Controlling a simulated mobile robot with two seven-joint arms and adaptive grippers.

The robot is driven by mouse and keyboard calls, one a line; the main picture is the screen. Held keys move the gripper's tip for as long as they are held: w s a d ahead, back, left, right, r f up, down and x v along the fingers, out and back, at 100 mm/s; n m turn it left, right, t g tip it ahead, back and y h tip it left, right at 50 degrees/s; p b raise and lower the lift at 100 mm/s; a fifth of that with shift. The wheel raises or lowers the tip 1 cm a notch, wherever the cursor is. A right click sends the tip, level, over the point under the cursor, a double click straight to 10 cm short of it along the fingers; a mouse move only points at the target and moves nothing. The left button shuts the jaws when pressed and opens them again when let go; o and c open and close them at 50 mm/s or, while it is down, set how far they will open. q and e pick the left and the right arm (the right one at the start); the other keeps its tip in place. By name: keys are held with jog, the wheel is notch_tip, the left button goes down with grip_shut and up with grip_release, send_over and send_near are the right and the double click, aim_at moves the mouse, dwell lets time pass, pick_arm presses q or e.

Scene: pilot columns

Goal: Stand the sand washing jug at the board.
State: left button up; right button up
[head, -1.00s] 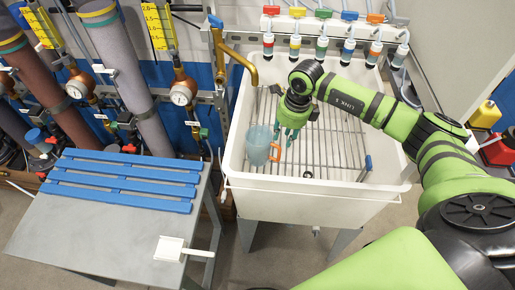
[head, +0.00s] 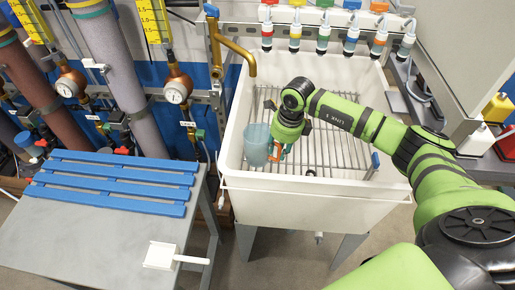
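The jug (head: 256,143), translucent blue-grey with an orange handle, stands upright in the white sink at its left side, on the wire rack. A blue slatted board (head: 112,187) lies on the grey bench left of the sink. My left gripper is out of view.
The white sink (head: 300,205) has a raised rim around the jug. A brass tap (head: 236,52) overhangs its back left. Several coloured valves (head: 322,40) line the back. A white scoop-like item (head: 162,255) lies at the bench's front; the bench (head: 85,240) is otherwise clear there.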

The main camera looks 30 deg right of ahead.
grip_shut()
jog(key=shift+r, duration=0.1)
jog(key=s+d+r+p, duration=0.3)
jog(key=s+d, duration=0.1)
jog(key=s, duration=0.1)
jog(key=shift+s+p, duration=0.3)
jog(key=shift+p, duration=0.1)
dwell(0.5)
